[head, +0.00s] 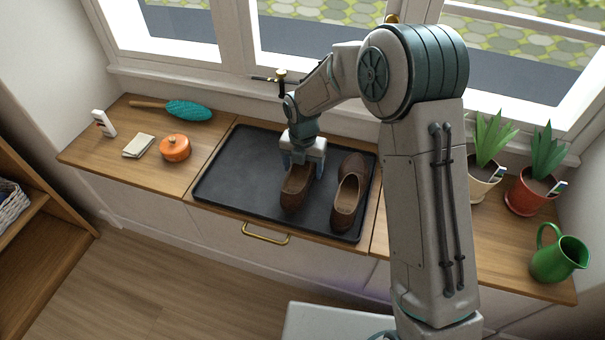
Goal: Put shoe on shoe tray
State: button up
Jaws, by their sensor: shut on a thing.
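A black shoe tray (228,180) with a raised rim lies on the wooden counter below the window. A brown shoe (295,197) is over the middle of the tray, toe toward the front edge. My gripper (302,167) is above its rear part and shut on it; the fingertips are partly hidden. I cannot tell for certain whether this shoe's sole touches the tray. A second brown shoe (347,198) rests on the tray to the right, apart from the first.
To the right stand potted plants (486,175) (530,190) and a green jug (560,258). The tray's left half is clear.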

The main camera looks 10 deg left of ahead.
aim_at(302, 172)
jog(key=shift+f, duration=1.1)
jog(key=shift+f, duration=0.2)
jog(key=o, duration=1.2)
jog(key=shift+r+p, duration=1.6)
jog(key=shift+r, duration=4.6)
